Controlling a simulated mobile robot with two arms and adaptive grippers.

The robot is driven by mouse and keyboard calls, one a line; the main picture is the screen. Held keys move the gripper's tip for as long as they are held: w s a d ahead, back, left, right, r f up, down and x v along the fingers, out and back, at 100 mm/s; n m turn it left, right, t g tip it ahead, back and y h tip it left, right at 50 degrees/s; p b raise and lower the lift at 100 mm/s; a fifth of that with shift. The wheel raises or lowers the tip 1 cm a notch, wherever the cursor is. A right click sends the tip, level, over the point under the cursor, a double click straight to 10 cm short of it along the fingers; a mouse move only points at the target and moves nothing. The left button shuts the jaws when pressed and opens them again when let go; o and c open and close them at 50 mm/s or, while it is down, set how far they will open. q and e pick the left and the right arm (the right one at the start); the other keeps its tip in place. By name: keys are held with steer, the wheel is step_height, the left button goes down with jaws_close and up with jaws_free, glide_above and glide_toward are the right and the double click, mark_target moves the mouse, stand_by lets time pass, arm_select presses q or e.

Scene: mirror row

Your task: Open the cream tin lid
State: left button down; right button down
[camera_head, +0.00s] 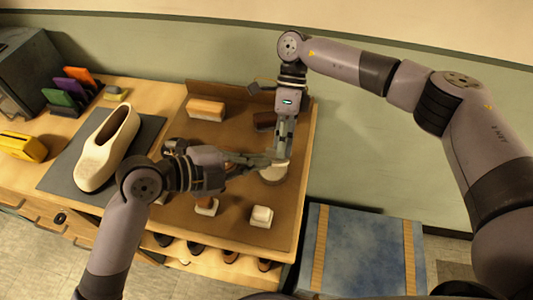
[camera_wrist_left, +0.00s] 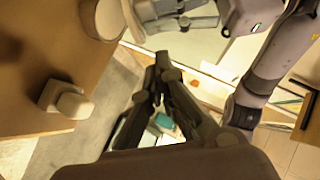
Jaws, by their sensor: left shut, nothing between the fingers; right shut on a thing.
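The cream tin (camera_head: 272,175) is a low, round, pale tin near the right edge of the brown work mat. It also shows as a pale disc at the top left of the left wrist view (camera_wrist_left: 108,18). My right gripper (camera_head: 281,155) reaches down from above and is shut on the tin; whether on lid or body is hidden. My left gripper (camera_head: 268,158) comes in from the left, its fingertips close beside the right gripper and the tin. In the left wrist view its fingers (camera_wrist_left: 162,68) are together and empty.
A cream shoe (camera_head: 106,148) lies on a grey mat at left. A tan brush block (camera_head: 206,109) and a dark brush (camera_head: 264,121) sit farther back. A blue-topped bench (camera_head: 362,250) stands at right.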

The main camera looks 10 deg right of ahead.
mark_target(267, 154)
arm_select(q)
steer(key=w+d+f, duration=0.2)
steer(key=shift+w+d+f, duration=0.15)
steer(key=shift+w+d, duration=0.1)
steer(key=shift+w, duration=0.1)
steer(key=shift+w+d+f, duration=0.15)
steer(key=shift+w+f, duration=0.35)
steer(key=shift+w, duration=0.1)
steer(key=shift+w, duration=0.1)
steer(key=shift+w, duration=0.35)
arm_select(e)
steer(key=shift+s+a+r, duration=0.1)
steer(key=shift+a, duration=0.05)
arm_select(q)
steer(key=shift+f, duration=0.1)
steer(key=shift+f, duration=0.1)
arm_select(e)
steer(key=c, duration=1.7)
jaws_free()
steer(key=shift+s, duration=0.1)
